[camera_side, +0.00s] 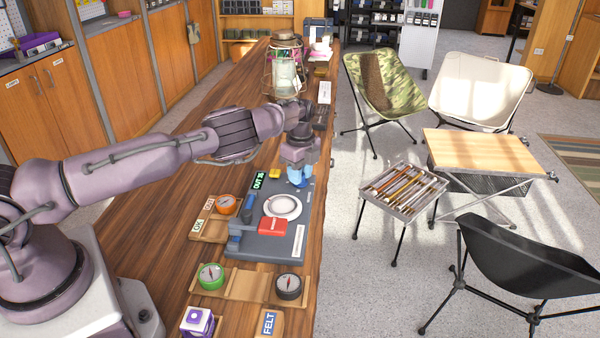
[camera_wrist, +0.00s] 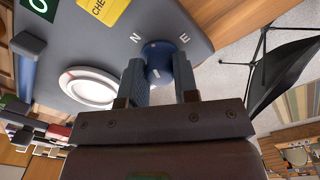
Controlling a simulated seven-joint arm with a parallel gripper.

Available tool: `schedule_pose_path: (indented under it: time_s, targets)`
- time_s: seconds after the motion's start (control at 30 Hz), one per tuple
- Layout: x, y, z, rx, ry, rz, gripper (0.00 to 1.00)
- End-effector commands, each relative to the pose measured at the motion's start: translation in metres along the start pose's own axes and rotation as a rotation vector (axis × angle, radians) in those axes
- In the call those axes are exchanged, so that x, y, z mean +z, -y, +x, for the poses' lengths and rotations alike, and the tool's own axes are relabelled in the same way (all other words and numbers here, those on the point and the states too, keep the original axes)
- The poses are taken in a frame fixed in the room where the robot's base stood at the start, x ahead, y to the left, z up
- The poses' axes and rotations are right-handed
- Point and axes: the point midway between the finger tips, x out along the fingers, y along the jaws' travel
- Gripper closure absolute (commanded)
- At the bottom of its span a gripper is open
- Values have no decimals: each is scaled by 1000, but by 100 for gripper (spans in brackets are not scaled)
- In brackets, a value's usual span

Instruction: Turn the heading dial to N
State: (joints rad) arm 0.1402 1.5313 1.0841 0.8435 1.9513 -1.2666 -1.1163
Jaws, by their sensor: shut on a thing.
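The heading dial (camera_wrist: 158,58) is a round blue knob on a grey panel (camera_wrist: 85,45). In the wrist view the letters N (camera_wrist: 134,38) and E (camera_wrist: 184,38) are printed beside it, beyond its far edge. A short pale mark shows on the knob, but I cannot tell for sure which letter it points to. My gripper (camera_wrist: 160,82) is shut on the knob, one finger on each side. In the side view my gripper (camera_side: 297,178) reaches down to the far end of the grey panel (camera_side: 266,246), and the knob is mostly hidden there.
A white round dish (camera_side: 282,206) and a red block (camera_side: 273,226) sit on the panel near my gripper. A wooden tray (camera_side: 208,229) holds an orange compass (camera_side: 227,204). A lantern (camera_side: 285,70) stands farther back on the counter.

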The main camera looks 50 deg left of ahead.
Motion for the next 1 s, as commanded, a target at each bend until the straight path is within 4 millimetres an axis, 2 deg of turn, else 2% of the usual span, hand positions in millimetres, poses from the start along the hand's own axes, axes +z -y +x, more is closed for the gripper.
schedule_pose_path:
  time_s: [0.2, 0.5, 1.0]
  targets:
    - [0, 0, -2, 2, -4, -186, 96]
    - [0, 0, -2, 1, -9, -370, 96]
    - [0, 0, -2, 1, -12, -457, 96]
